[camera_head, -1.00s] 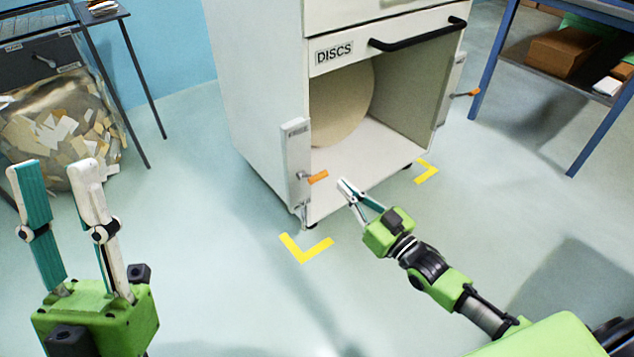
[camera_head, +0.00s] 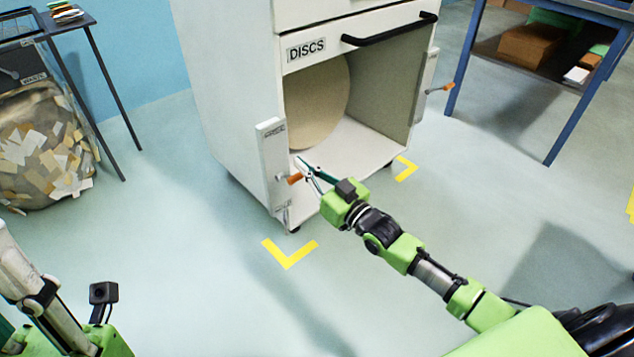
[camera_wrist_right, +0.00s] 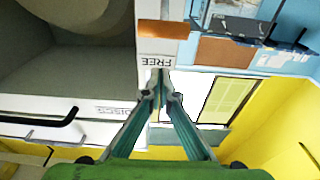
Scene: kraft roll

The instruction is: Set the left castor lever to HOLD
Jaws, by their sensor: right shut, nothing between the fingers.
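The left castor lever has an orange handle (camera_head: 295,179) on a pale upright plate (camera_head: 272,160) at the cabinet's left front edge. It also shows in the right wrist view (camera_wrist_right: 160,33), which is upside down, with a FREE label (camera_wrist_right: 158,61) beyond one end of it. My right gripper (camera_head: 303,165) is shut and empty, its tips close to the handle on the FREE-label side. I cannot tell whether they touch. A HOLD label is not readable. My left gripper is partly cut off at the lower left; only pieces of its fingers (camera_head: 22,275) show, and they stood apart earlier.
The white cabinet (camera_head: 225,100) marked DISCS has a large disc (camera_head: 318,105) inside. The right castor lever (camera_head: 442,88) is on its far front edge. Yellow floor marks (camera_head: 288,258) lie in front. A blue table (camera_head: 460,65) stands right; a waste bag (camera_head: 45,150) stands left.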

